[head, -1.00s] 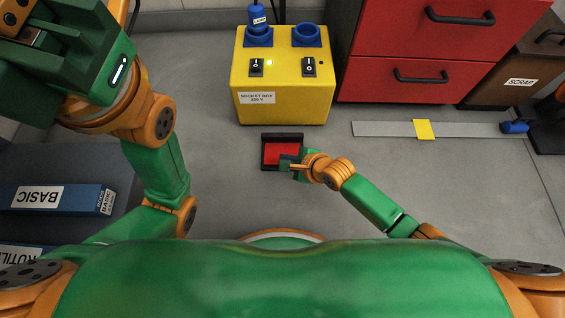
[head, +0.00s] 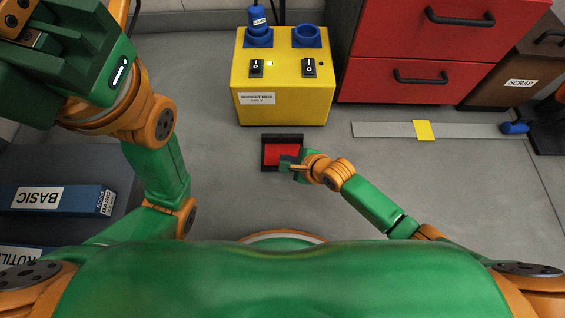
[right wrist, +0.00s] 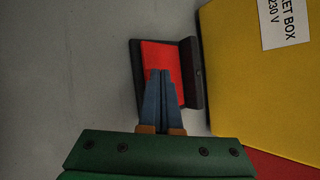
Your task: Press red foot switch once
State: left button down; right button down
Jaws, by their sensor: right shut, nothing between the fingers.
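The red foot switch (head: 279,153) lies on the floor in front of the yellow socket box, a red pedal in a dark frame with a raised back edge. It also shows in the right wrist view (right wrist: 163,58). My right gripper (head: 288,163) is at its right front part and hides some of the pedal. In the right wrist view its blue-grey fingers (right wrist: 159,74) are shut and empty, with the tips over the red pedal. I cannot tell whether they touch it. My left gripper (head: 40,50) is raised at the upper left, large and close to the camera; its fingertips are not clear.
The yellow socket box (head: 282,90) with a blue plug stands just behind the switch. A red drawer cabinet (head: 425,50) and a brown scrap bin (head: 505,75) are at the right. A grey strip (head: 465,129) lies on the floor. Blue boxes (head: 60,198) are at the left.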

jog(key=shift+f, duration=0.15)
dwell(0.7)
jog(key=shift+f, duration=0.25)
jog(key=shift+s+f+b, duration=0.1)
jog(key=shift+f+b, duration=0.4)
jog(key=shift+f, duration=0.35)
dwell(0.8)
jog(key=shift+r, duration=0.15)
dwell(0.4)
jog(key=shift+r+p, duration=1.1)
jog(key=shift+p, duration=0.35)
jog(key=r+p, duration=0.5)
jog(key=shift+w+p, duration=0.2)
jog(key=shift+p, duration=0.1)
